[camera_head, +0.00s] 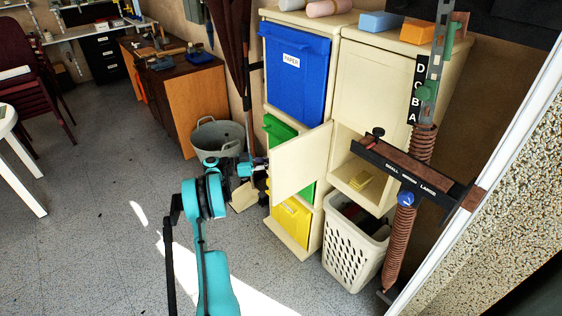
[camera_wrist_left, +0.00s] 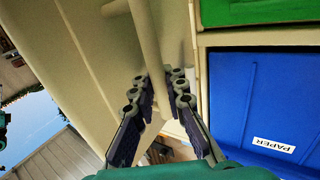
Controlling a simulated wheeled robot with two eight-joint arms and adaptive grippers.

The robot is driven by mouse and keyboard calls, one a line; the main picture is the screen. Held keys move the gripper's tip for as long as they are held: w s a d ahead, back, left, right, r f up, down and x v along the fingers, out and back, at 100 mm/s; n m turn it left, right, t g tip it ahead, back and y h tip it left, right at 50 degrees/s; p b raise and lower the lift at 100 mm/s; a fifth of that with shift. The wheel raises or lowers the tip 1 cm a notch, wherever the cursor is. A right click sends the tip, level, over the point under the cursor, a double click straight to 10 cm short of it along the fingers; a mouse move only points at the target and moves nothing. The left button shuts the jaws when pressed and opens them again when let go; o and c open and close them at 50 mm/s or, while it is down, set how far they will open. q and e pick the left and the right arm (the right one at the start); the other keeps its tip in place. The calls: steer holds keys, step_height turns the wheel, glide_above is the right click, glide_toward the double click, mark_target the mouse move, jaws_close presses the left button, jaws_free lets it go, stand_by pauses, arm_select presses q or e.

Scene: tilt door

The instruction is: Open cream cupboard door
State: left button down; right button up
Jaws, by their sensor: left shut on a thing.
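The cream cupboard door (camera_head: 302,162) stands swung out to the left from the cream cupboard, partly in front of the green and yellow fronts. My left gripper (camera_head: 257,172) is at the door's free left edge, small and partly hidden in the head view. In the left wrist view my left gripper (camera_wrist_left: 160,100) is shut on a cream bar handle (camera_wrist_left: 146,45), one finger on each side. The door panel (camera_wrist_left: 90,55) fills the left there. My right gripper is not in view.
A blue PAPER front (camera_head: 297,75) is above the green front (camera_head: 277,130); a yellow front (camera_head: 290,220) is below. A white basket (camera_head: 350,250) stands under the open compartment. A grey tub (camera_head: 217,138) is behind my left arm. The floor at left is clear.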

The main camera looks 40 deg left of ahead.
arm_select(q)
steer(key=shift+s+f, duration=0.1)
steer(key=c, duration=1.5)
jaws_free()
steer(key=shift+a, duration=0.1)
steer(key=shift+c, duration=0.2)
steer(key=v, duration=1.2)
steer(key=shift+s, duration=0.1)
